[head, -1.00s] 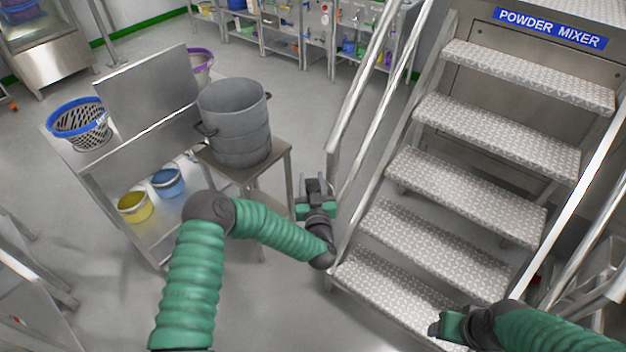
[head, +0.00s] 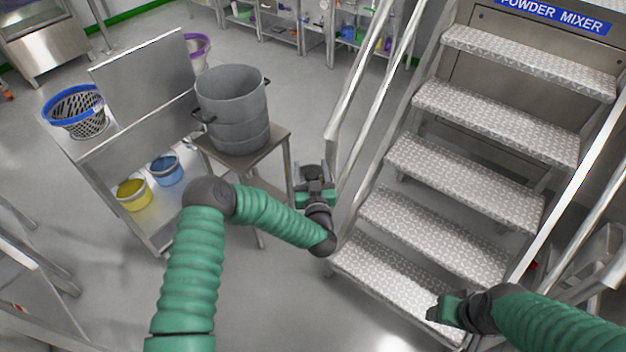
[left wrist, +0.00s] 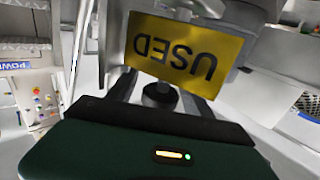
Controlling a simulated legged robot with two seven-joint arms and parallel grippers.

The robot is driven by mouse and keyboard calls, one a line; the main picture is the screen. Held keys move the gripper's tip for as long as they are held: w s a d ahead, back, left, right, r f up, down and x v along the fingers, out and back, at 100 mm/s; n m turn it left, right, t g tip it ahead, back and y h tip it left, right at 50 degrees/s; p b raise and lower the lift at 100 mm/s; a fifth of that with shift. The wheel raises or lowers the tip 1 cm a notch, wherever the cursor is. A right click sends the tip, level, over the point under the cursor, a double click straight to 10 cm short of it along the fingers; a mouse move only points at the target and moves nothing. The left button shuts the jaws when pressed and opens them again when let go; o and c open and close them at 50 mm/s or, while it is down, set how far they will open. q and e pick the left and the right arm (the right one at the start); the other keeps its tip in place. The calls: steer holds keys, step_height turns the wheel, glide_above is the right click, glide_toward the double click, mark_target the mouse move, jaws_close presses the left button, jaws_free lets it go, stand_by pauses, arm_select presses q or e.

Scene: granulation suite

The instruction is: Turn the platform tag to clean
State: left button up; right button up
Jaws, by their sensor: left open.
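The platform tag (left wrist: 184,54) is a yellow plate with black lettering that reads USED, upside down in the left wrist view. It stands just beyond my left gripper. In the head view I cannot make out its face. My left gripper (head: 315,173) is beside the foot of the stair's left handrail, and it is open. A dark round knob (left wrist: 160,95) shows between the gripper body and the tag; I cannot tell whether the gripper touches it. My right gripper (head: 440,308) is in front of the lowest step, apart from the tag; its jaws are unclear.
Metal stairs (head: 465,165) with handrails (head: 362,90) rise to the POWDER MIXER sign (head: 553,14). A grey drum (head: 235,108) stands on a small table (head: 270,148) left of my left gripper. A steel bench (head: 135,130) with a blue-rimmed basket (head: 75,112) is further left.

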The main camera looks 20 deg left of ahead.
arm_select(q)
steer(key=v, duration=1.6)
steer(key=shift+b, duration=0.35)
steer(key=shift+s, duration=0.1)
